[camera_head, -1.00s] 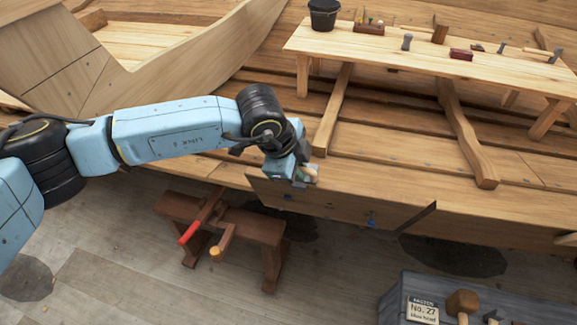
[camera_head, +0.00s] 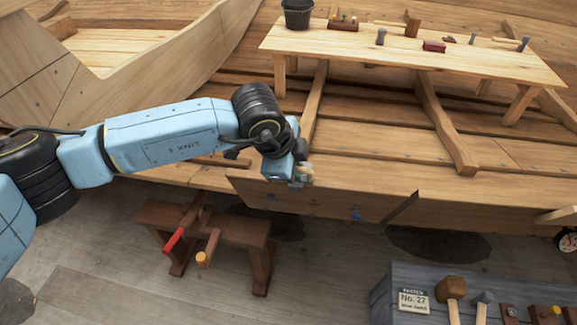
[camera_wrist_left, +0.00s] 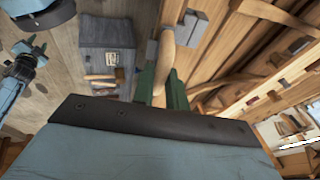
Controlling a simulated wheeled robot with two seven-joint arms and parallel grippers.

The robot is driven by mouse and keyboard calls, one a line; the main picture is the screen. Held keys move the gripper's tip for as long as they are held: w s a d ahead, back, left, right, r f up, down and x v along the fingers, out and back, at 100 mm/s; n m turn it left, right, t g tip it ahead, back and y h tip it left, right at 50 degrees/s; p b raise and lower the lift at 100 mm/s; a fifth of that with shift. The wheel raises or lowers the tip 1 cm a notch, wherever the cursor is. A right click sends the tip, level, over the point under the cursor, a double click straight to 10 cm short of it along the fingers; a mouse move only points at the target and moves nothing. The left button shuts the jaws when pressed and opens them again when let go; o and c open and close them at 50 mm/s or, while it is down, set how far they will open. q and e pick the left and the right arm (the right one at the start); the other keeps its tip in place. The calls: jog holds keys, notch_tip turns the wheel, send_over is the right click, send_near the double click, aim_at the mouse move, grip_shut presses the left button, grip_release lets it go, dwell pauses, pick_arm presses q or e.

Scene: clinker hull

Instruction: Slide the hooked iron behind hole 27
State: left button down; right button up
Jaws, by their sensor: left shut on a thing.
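My left gripper (camera_head: 301,177) is at the top edge of the hull's outer plank (camera_head: 320,202), near its left end. It is shut on a tool with a pale wooden handle. In the left wrist view the handle (camera_wrist_left: 167,55) stands between the green fingers (camera_wrist_left: 164,90), with a grey metal piece (camera_wrist_left: 191,27) by its far end. The tool's hook cannot be made out. I cannot make out which hole is 27. A blue and black arm part (camera_wrist_left: 22,62), probably my right arm, shows in the wrist view.
A grey bench (camera_head: 378,300) at lower right bears a "No. 27" card (camera_head: 413,301), a mallet (camera_head: 451,290) and other tools. A brown sawhorse (camera_head: 245,228) with clamps stands below the gripper. A plank table (camera_head: 400,50) with tools stands inside the hull.

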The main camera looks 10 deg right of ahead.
pick_arm(q)
jog(key=shift+s+d+b, duration=0.2)
jog(key=shift+d+b, duration=0.05)
jog(key=shift+d, duration=0.45)
jog(key=shift+s+d+b, duration=0.2)
jog(key=shift+s+d, duration=0.05)
jog(key=shift+d, duration=0.5)
jog(key=shift+s+d+b, duration=0.2)
jog(key=shift+d+b, duration=0.05)
jog(key=shift+d, duration=0.45)
jog(key=shift+s+d+b, duration=0.25)
jog(key=shift+d+b, duration=0.15)
jog(key=shift+d, duration=0.5)
jog(key=shift+s+d+b, duration=0.25)
jog(key=shift+d+b, duration=0.15)
jog(key=shift+d, duration=0.45)
jog(key=shift+s+d+b, duration=0.25)
jog(key=shift+d+b, duration=0.15)
jog(key=shift+d, duration=0.5)
jog(key=shift+s+d+b, duration=0.25)
jog(key=shift+d+b, duration=0.15)
jog(key=shift+d, duration=0.45)
jog(key=shift+s+d+b, duration=0.2)
jog(key=shift+d+b, duration=0.2)
jog(key=shift+d, duration=0.5)
jog(key=shift+s+d+b, duration=0.25)
jog(key=shift+d+b, duration=0.15)
jog(key=shift+d, duration=0.45)
jog(key=shift+r, duration=0.1)
jog(key=shift+d, duration=0.1)
